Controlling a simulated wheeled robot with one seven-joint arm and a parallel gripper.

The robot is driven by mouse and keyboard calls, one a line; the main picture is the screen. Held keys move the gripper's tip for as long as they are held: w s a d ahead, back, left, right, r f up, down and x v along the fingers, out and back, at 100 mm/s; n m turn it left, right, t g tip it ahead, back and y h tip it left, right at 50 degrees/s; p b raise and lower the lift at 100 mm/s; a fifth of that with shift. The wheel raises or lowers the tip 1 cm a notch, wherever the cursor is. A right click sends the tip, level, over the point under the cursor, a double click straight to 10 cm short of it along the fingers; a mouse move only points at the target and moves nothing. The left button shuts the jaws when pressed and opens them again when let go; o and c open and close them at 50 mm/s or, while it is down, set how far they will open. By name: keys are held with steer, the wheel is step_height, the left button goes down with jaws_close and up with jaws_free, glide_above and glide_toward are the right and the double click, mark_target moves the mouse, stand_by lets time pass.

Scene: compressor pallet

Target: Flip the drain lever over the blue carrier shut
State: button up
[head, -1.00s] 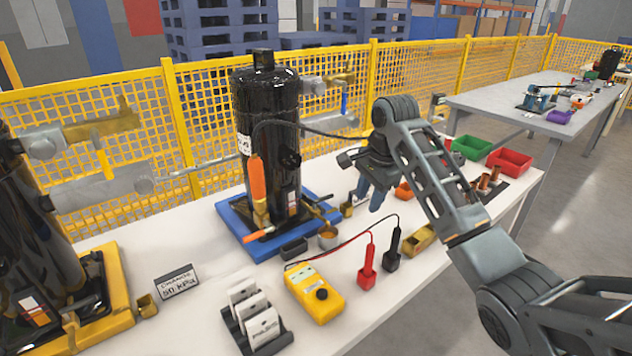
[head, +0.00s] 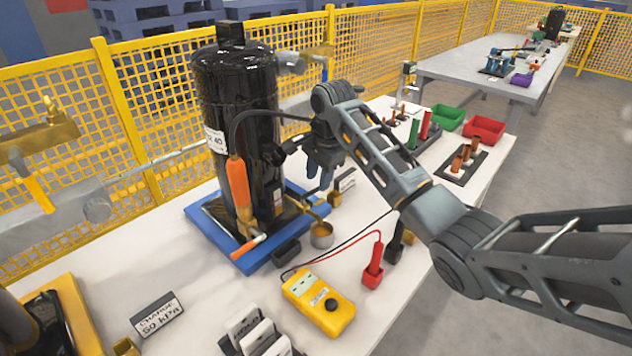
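The blue carrier (head: 208,221) lies on the white table and bears a tall black compressor (head: 237,110). A brass drain piece (head: 316,208) sticks out over the carrier's right side, above a small metal cup (head: 321,236). A thin lever with an orange-red tip (head: 247,246) lies low across the carrier's front; I cannot tell which of these is the drain lever. A large orange handle (head: 238,183) stands upright against the compressor. My gripper (head: 321,178) points down just right of the compressor, above and behind the cup, apart from it. Its finger gap is unclear.
A yellow meter (head: 318,300) with red (head: 373,266) and black (head: 394,245) probes stands in front of the carrier. A dark block (head: 286,251) sits at the carrier's front edge. Red (head: 483,128) and green bins (head: 447,117) stand at the right. Yellow fencing (head: 150,110) runs behind.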

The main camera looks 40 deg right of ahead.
steer(key=shift+w+f, duration=0.2)
steer(key=shift+f, duration=1.1)
steer(key=shift+c, duration=0.4)
jaws_close()
